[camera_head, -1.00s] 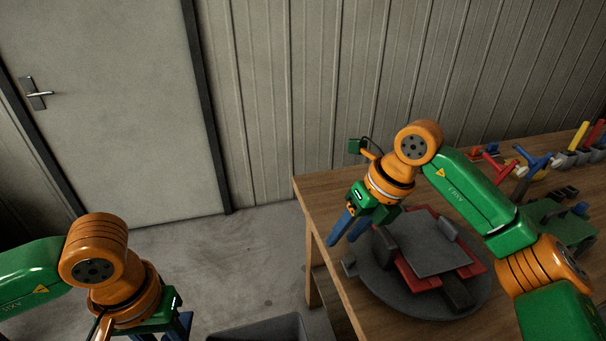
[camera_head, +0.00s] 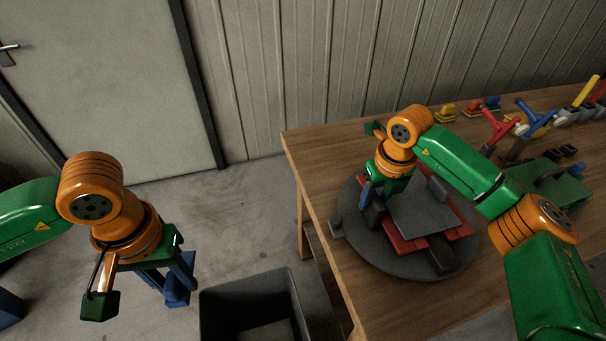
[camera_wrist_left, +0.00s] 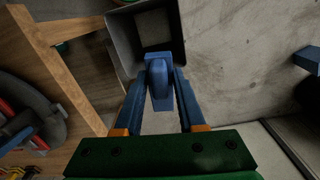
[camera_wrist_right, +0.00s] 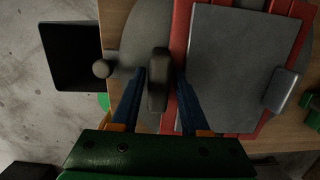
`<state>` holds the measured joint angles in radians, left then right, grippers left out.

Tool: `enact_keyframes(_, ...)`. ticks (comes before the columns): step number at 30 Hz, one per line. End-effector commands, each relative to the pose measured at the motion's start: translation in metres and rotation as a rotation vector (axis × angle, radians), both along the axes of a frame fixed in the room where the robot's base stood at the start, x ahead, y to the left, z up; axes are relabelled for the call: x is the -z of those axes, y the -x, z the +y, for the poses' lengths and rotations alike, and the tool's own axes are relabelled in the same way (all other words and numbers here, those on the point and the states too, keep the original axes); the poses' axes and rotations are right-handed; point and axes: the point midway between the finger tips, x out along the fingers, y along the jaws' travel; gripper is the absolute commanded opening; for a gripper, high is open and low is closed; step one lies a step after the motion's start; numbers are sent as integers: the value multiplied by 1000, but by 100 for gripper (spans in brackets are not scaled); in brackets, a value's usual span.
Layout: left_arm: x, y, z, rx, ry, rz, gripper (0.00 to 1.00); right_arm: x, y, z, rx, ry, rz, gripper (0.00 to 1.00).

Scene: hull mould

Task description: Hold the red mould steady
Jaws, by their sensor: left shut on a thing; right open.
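The red mould (camera_head: 460,231) lies on a round grey turntable (camera_head: 380,258) on the wooden table, with a grey plate (camera_head: 420,212) over its middle. It also shows in the right wrist view (camera_wrist_right: 182,30). Dark blocks sit around its edges. My right gripper (camera_wrist_right: 158,88) is open, its fingers on either side of a dark upright block (camera_wrist_right: 158,70) beside the mould's red edge; I cannot tell whether they touch it. My left gripper (camera_head: 178,285) is shut on a blue piece (camera_wrist_left: 160,82), away from the table above the floor.
A dark open bin (camera_head: 240,290) stands on the floor between my left gripper and the wooden table (camera_head: 310,165). Red, blue and yellow tools (camera_head: 535,115) and a green fixture (camera_head: 555,185) occupy the table's right side. A small knob (camera_wrist_right: 103,68) sticks out from the turntable.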

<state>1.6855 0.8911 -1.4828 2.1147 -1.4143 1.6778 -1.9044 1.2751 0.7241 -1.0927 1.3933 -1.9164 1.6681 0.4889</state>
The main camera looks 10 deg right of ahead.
Motion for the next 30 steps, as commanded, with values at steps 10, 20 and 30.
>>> enact_keyframes(10,0,0,0,0,0,0,0,2,-1,0,0,-1,-1,26)
enact_keyframes(20,0,0,0,0,0,0,0,2,-1,0,0,-1,-1,0)
enact_keyframes(30,0,0,0,0,0,0,0,2,-1,0,0,-1,-1,0)
